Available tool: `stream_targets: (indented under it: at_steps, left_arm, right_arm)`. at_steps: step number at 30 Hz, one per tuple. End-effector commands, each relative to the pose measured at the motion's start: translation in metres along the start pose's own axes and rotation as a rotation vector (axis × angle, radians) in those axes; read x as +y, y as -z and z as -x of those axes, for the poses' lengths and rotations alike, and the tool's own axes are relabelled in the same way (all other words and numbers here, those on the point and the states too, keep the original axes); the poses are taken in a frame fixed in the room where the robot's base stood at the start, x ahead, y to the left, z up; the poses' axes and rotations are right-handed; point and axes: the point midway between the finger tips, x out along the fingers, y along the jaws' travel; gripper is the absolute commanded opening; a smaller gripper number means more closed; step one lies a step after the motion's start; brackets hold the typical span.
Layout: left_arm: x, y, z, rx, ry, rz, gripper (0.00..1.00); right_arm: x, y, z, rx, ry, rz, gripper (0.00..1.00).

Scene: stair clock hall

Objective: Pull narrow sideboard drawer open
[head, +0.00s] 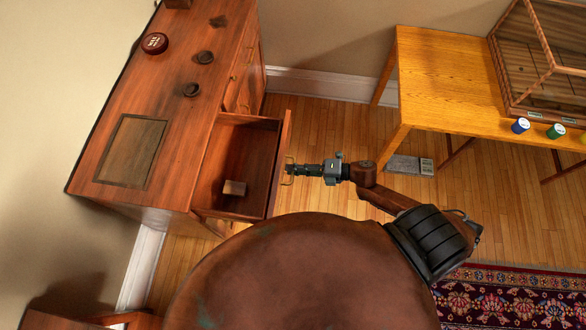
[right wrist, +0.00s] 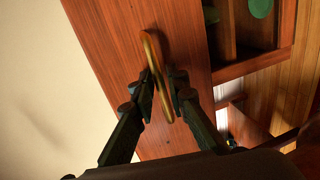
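The wooden sideboard (head: 181,75) stands along the wall at the left in the head view. Its near drawer (head: 281,165) is pulled well out, and a small pale block (head: 234,188) lies inside. The drawer's brass handle (head: 290,180) is on its front; the handle (right wrist: 153,52) also shows in the right wrist view. My right gripper (head: 290,169) is at the handle. In the right wrist view its two fingers (right wrist: 163,78) close around the handle bar from both sides. My left gripper is in neither view.
Several small dark round items and a red round tin (head: 155,43) are on the sideboard top. A yellow wooden table (head: 445,75) with a glass-sided case (head: 530,60) and small coloured tins stands at the right. Open floor (head: 340,130) lies between; a patterned rug (head: 515,300) is at the lower right.

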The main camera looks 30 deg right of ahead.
Motion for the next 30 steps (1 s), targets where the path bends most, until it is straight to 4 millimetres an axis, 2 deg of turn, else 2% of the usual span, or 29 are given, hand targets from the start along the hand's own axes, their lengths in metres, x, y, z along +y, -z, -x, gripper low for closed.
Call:
stream_targets:
  at_steps: [15, 21, 30]
  left_arm:
    - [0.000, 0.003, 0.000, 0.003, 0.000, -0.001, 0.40]
    - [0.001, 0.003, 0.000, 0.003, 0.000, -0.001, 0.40]
    - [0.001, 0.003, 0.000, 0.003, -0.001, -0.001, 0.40]
  right_arm:
    - [-0.001, 0.001, 0.096, 0.000, 0.003, -0.001, 0.14]
    - [-0.001, 0.000, 0.114, 0.000, 0.001, 0.000, 0.14]
    - [0.000, 0.000, 0.116, 0.000, 0.001, 0.000, 0.14]
